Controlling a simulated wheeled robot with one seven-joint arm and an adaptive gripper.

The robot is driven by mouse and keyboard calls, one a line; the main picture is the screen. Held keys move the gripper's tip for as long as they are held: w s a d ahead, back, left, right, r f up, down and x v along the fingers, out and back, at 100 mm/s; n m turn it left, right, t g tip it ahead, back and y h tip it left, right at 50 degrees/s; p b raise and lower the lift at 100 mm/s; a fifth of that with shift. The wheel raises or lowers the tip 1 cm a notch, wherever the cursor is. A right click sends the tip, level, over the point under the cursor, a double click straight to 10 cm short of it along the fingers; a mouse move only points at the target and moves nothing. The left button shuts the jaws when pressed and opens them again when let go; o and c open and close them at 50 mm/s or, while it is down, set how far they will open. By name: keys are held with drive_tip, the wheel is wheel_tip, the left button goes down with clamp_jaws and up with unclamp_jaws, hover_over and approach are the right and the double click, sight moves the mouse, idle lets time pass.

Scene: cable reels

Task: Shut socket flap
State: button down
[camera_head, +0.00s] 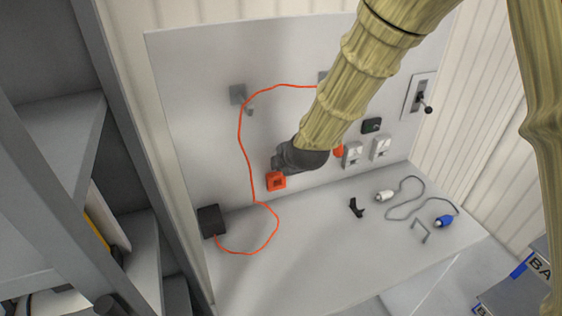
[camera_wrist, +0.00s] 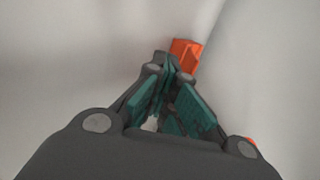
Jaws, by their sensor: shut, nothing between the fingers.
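An orange box-like fitting (camera_head: 276,181) with a dark square face is low on the grey wall panel, just above the bench. It may be the socket with the flap; I cannot make out the flap's position. My gripper (camera_head: 279,165) is beside its upper edge, with the arm reaching down from the upper right. In the wrist view my gripper (camera_wrist: 167,66) is shut and empty, its fingertips close to an orange part (camera_wrist: 186,55). I cannot tell whether they touch. Two white fittings (camera_head: 352,155) (camera_head: 381,149) are farther right on the panel.
An orange cable (camera_head: 240,135) runs over wall hooks to a dark box (camera_head: 212,221) on the bench (camera_head: 320,235). Another orange part (camera_head: 339,151) is partly behind my arm. A black piece (camera_head: 356,207) and a grey cable with white and blue plugs (camera_head: 445,221) lie right. Shelving (camera_head: 130,150) stands left.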

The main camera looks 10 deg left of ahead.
drive_tip(key=shift+s+f, duration=0.25)
drive_tip(key=shift+f, duration=0.45)
drive_tip(key=shift+s+d+f, duration=0.2)
drive_tip(key=shift+s+f, duration=0.05)
drive_tip(key=shift+s, duration=0.05)
drive_tip(key=shift+x, duration=0.8)
drive_tip(key=shift+w+r, duration=0.2)
drive_tip(key=shift+r, duration=0.05)
drive_tip(key=shift+v, duration=0.85)
drive_tip(key=shift+s+d+r+p, duration=0.15)
drive_tip(key=shift+r+p, duration=0.25)
drive_tip(key=p+v, duration=0.2)
drive_tip(key=v, duration=0.4)
drive_tip(key=shift+s+r+p, duration=0.15)
drive_tip(key=shift+r+p, duration=0.05)
drive_tip(key=shift+p, duration=0.1)
drive_tip(key=shift+d, duration=0.1)
